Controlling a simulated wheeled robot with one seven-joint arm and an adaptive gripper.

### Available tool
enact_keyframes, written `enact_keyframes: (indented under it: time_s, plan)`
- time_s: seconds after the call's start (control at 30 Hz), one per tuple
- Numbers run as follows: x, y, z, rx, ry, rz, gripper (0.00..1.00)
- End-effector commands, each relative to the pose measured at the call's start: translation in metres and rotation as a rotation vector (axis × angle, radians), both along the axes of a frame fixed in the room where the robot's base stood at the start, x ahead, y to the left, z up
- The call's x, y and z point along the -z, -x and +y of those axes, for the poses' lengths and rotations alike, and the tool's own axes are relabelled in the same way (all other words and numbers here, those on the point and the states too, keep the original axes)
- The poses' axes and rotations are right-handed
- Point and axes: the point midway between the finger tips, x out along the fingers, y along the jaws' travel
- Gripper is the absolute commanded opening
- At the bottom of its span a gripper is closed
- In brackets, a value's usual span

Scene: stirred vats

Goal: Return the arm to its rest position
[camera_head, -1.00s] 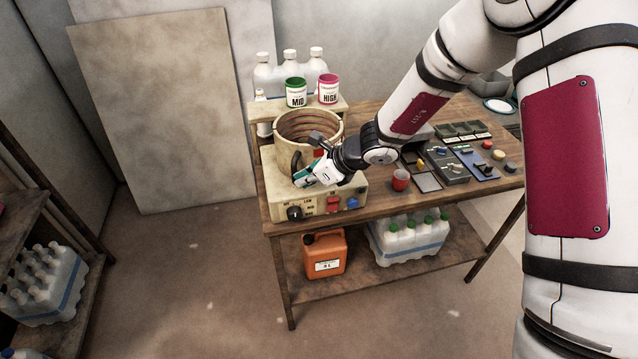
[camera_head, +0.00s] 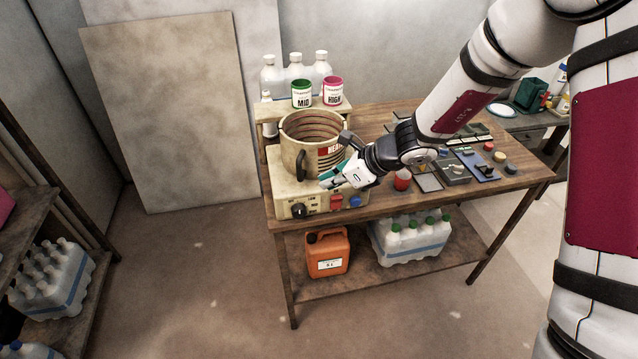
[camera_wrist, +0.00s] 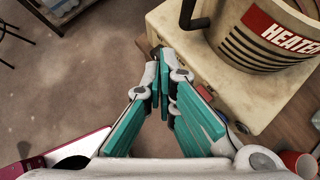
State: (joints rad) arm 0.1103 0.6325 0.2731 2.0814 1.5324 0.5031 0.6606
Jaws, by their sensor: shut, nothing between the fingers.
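My gripper (camera_head: 325,181) is shut and empty, just in front of the vat and above the front of the heater base (camera_head: 290,187). It also shows in the wrist view (camera_wrist: 161,68), its teal fingers closed together over the base's edge. The vat (camera_head: 309,130), a cream pot with a dark handle and a red heater label, stands on the base and also fills the upper right of the wrist view (camera_wrist: 262,40). My arm reaches in from the upper right, over the workbench (camera_head: 370,112).
A red cup (camera_head: 402,180) stands close beside my wrist, with control boxes (camera_head: 455,172) to its right. Green MID (camera_head: 301,95) and pink HIGH (camera_head: 333,92) tins stand behind the vat. An orange canister (camera_head: 327,254) sits on the lower shelf. Floor is open at left.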

Motion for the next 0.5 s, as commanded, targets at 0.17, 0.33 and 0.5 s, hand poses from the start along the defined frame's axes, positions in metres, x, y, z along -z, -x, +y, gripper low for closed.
enact_keyframes:
  time_s: [0.17, 0.33, 0.5]
  plan:
    - [-0.023, 0.014, -0.017, 0.002, 0.001, -0.002, 0.0]
    - [-0.036, 0.023, -0.027, 0.0, 0.001, -0.001, 0.0]
    - [-0.041, 0.026, -0.03, 0.001, -0.001, 0.0, 0.0]
